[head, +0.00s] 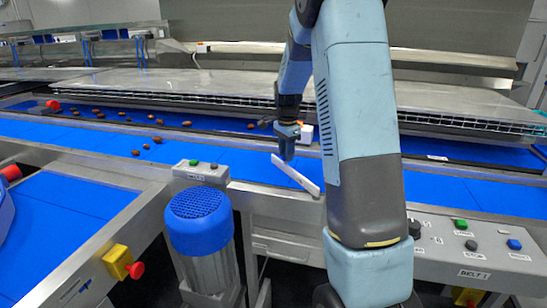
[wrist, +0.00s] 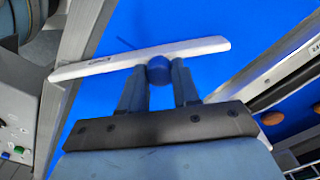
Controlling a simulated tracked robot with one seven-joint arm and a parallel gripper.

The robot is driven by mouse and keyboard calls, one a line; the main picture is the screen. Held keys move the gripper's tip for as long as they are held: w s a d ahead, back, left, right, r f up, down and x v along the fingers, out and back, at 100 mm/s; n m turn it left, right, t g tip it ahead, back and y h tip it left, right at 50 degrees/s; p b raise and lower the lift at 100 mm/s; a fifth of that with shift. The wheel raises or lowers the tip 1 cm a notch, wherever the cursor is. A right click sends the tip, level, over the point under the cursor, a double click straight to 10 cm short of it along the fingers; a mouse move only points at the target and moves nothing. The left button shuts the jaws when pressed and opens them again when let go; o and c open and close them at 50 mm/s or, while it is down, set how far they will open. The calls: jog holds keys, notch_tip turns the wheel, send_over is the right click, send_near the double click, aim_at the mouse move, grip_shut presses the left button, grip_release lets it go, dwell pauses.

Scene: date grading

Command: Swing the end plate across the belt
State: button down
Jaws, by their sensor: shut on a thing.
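The end plate (head: 297,175) is a long white bar lying at a slant over the near part of the blue belt (head: 243,163). In the wrist view the end plate (wrist: 110,62) runs across the picture, its left end over the metal edge and its right end over blue belt. A round blue knob (wrist: 159,70) sits at its middle. My gripper (wrist: 159,84) is shut on this knob, one finger on each side. In the head view my gripper (head: 287,150) reaches down to the plate, and its fingertips are hard to make out.
Several brown dates (head: 146,146) lie on the belts left of my arm. A blue motor (head: 198,218) stands in front of the near rail, beside a small button box (head: 201,171). A control panel (head: 470,245) with buttons is at the right. A raised metal cover (head: 190,85) lies behind.

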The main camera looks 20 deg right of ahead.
jog(key=d+m, duration=0.1)
jog(key=d, duration=0.1)
jog(key=d+m, duration=0.2)
jog(key=d, duration=0.1)
jog(key=shift+w+d+r+m, duration=0.1)
jog(key=shift+w+d+m, duration=0.2)
jog(key=shift+m, duration=0.1)
jog(key=d+m, duration=0.1)
jog(key=d, duration=0.1)
jog(key=s+d+m, duration=0.1)
jog(key=d+m, duration=0.1)
jog(key=s+d+m, duration=0.1)
jog(key=d, duration=0.1)
jog(key=shift+d+m, duration=0.2)
jog(key=shift+m, duration=0.1)
jog(key=shift+s+d+m, duration=0.65)
jog(key=shift+d+m, duration=0.05)
jog(key=shift+d, duration=0.25)
jog(key=c, duration=1.1)
grip_release()
jog(key=shift+c, duration=0.2)
jog(key=o, duration=0.3)
jog(key=shift+o, duration=0.2)
jog(key=shift+a, duration=0.1)
notch_tip(320, 180, up, 14)
jog(key=shift+f, duration=0.2)
